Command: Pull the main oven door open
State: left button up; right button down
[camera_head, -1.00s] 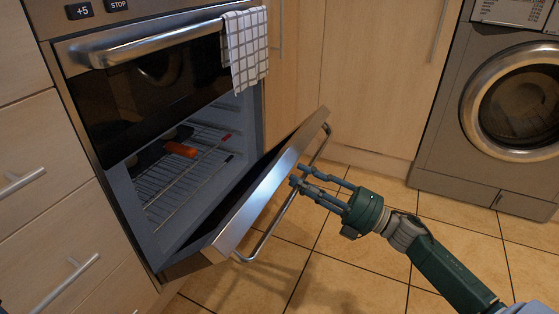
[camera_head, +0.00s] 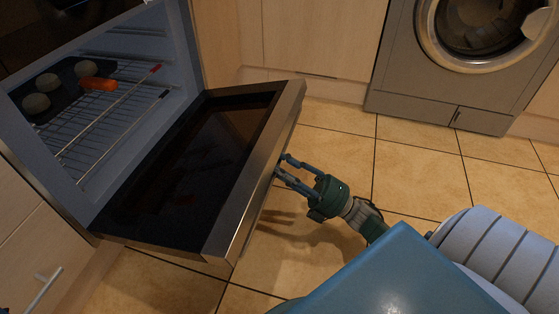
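The main oven door (camera_head: 192,172) is hinged at its bottom and hangs well open, tilted down and outward, its dark glass inner side facing up. Its metal edge (camera_head: 262,170) faces right. The door handle is hidden behind that edge. My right gripper (camera_head: 281,165) is at the outer side of the door, its two fingers a little apart and their tips against or just behind the edge. Whether they close on the handle is hidden. My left gripper is out of view.
A washing machine (camera_head: 455,60) stands at the back right. Tiled floor (camera_head: 410,165) is clear between. A drawer handle (camera_head: 45,290) is at lower left.

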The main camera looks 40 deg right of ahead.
jog(key=shift+w, duration=0.1)
jog(key=c, duration=1.3)
grip_release()
jog(key=v, duration=1.2)
